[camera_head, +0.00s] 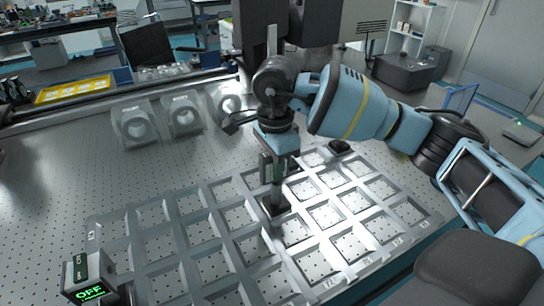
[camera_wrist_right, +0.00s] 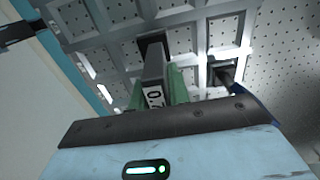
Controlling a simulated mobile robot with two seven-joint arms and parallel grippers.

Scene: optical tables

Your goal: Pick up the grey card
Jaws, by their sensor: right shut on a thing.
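The grey card (camera_wrist_right: 153,66), a narrow grey piece with a white number label, sits between the green-sided fingers of my right gripper (camera_wrist_right: 158,92) in the right wrist view. In the head view my right gripper (camera_head: 277,165) points down over the grid tray (camera_head: 222,262), and the card (camera_head: 277,190) shows below its fingers. The right gripper is shut on the card. A dark piece (camera_head: 277,207) is at the card's lower end, over a tray compartment; I cannot tell whether it touches the bottom. My left gripper is not in view.
Another dark holder (camera_head: 340,147) stands at the tray's far side. Several grey ring mounts (camera_head: 184,116) line the table's back. A box with a green OFF display (camera_head: 88,280) stands at the front left. The perforated table left of the tray (camera_head: 50,190) is clear.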

